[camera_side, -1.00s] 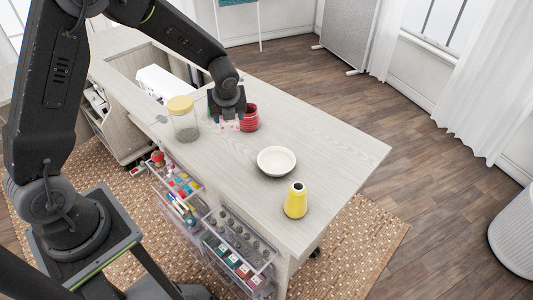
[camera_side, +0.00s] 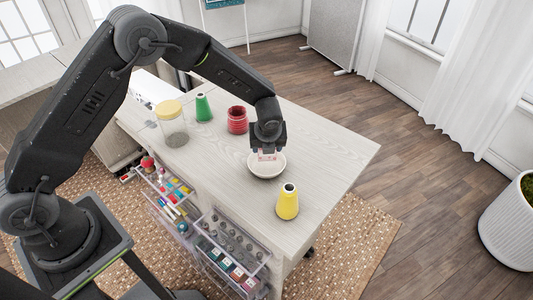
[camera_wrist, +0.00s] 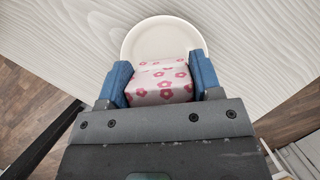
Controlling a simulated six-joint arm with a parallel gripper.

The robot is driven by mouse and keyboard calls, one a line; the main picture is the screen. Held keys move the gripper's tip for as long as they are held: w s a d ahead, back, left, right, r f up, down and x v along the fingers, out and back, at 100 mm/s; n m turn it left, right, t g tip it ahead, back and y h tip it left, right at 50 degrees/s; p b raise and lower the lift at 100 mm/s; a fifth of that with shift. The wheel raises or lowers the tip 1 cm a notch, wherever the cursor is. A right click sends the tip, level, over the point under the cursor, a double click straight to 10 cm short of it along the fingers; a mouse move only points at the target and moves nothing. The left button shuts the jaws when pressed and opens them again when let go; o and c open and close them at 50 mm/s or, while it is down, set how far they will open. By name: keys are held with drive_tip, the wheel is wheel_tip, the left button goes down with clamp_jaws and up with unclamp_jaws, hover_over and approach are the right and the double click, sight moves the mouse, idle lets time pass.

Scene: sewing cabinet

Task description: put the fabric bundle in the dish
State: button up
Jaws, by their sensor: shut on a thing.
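The fabric bundle (camera_wrist: 160,82) is white with pink flowers and sits between the blue fingers of my gripper (camera_wrist: 160,85) in the wrist view. In the side view my gripper (camera_side: 267,151) is shut on the bundle (camera_side: 266,156), pointing down over the dish. The dish (camera_side: 281,171) is round, white and shallow, on the table. In the wrist view the dish (camera_wrist: 163,27) shows just beyond the bundle, which covers its near part. I cannot tell whether the bundle touches the dish.
A yellow cone spool (camera_side: 288,203) stands in front of the dish. A red spool (camera_side: 237,120), a green cone (camera_side: 203,107) and a yellow-lidded jar (camera_side: 172,125) stand to the left on the table (camera_side: 325,150). Open drawers (camera_side: 235,245) stick out along its front.

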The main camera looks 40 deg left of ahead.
drive_tip(key=shift+f, duration=1.75)
drive_tip(key=shift+f, duration=0.1)
drive_tip(key=o, duration=0.9)
